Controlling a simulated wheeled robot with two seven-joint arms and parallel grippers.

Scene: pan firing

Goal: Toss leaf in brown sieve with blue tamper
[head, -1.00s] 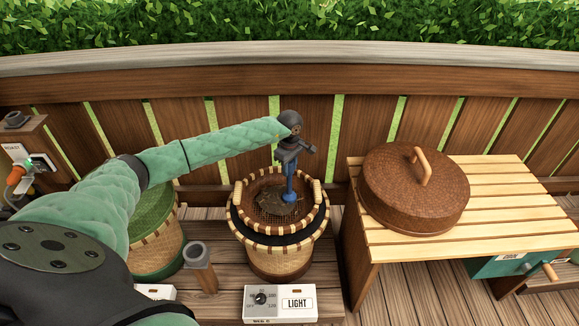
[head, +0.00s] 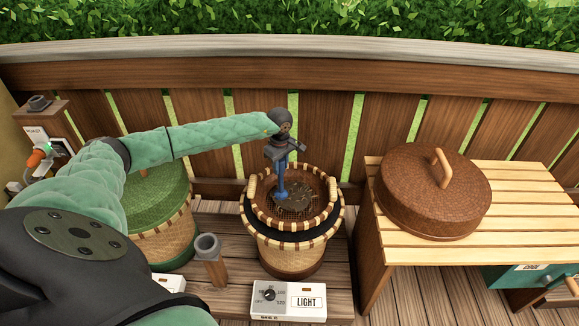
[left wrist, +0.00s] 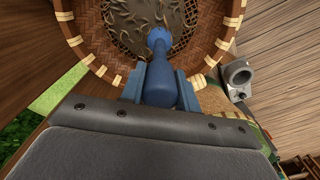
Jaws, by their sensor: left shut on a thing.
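The brown sieve (head: 262,207) sits in the top of a woven basket with a black band, and it also shows in the left wrist view (left wrist: 88,45). A dark pile of leaf (head: 295,195) lies on its mesh; in the left wrist view the leaf (left wrist: 130,32) shows as loose strands. My left gripper (head: 281,160) is above the sieve, shut on the blue tamper (head: 281,184). The tamper also shows in the left wrist view (left wrist: 159,78), between the fingers. Its foot is down at the leaf, left of the pile's middle. My right gripper is out of view.
A green-lidded basket (head: 160,205) stands to the left and a grey cup holder (head: 207,248) in front. A control box labelled LIGHT (head: 288,300) is at the front. A brown lid (head: 432,195) lies on the slatted table (head: 520,205) at right. A fence stands behind.

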